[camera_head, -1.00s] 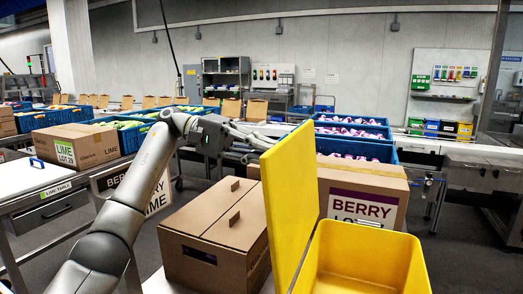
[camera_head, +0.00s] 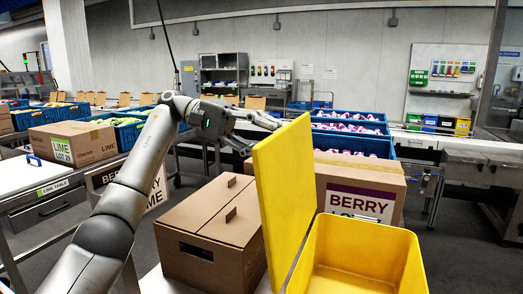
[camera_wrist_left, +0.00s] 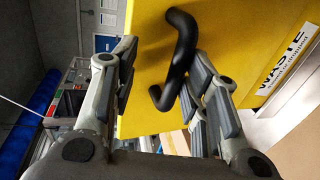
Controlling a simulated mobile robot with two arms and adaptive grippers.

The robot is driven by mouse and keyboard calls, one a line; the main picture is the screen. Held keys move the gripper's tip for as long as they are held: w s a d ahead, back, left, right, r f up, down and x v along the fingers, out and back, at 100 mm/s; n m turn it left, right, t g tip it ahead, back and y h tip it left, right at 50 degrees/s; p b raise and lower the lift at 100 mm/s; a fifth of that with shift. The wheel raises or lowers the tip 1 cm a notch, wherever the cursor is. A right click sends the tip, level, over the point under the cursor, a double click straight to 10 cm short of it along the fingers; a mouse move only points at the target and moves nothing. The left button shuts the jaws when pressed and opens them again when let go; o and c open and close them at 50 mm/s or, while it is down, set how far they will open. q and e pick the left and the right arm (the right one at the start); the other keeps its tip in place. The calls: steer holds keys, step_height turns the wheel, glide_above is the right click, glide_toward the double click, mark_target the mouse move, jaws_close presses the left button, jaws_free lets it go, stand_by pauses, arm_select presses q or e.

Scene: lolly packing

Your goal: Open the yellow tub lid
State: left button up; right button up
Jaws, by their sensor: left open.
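The yellow tub (camera_head: 365,265) stands at the bottom right in the head view, its inside visible and empty-looking. Its yellow lid (camera_head: 284,190) stands up at the tub's left side, swung open. In the wrist view the lid (camera_wrist_left: 150,20) carries a black bar handle (camera_wrist_left: 180,55) and a white WASTE label (camera_wrist_left: 285,58). My left gripper (camera_head: 262,131) is open just beyond the lid's top left edge. In the wrist view its fingers (camera_wrist_left: 163,72) are spread, with the handle between them and nearer the right finger; contact cannot be told. My right gripper is not seen.
A closed brown carton (camera_head: 212,232) stands left of the lid, below my left arm. A BERRY carton (camera_head: 385,185) stands behind the tub. Blue crates (camera_head: 350,140) of purple-wrapped lollies sit farther back. A LIME carton (camera_head: 75,143) is on the left table.

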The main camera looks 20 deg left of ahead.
arm_select(q)
step_height(320, 180, up, 6)
steer(key=shift+r, duration=0.25)
steer(key=shift+s, duration=0.1)
stand_by(0.4)
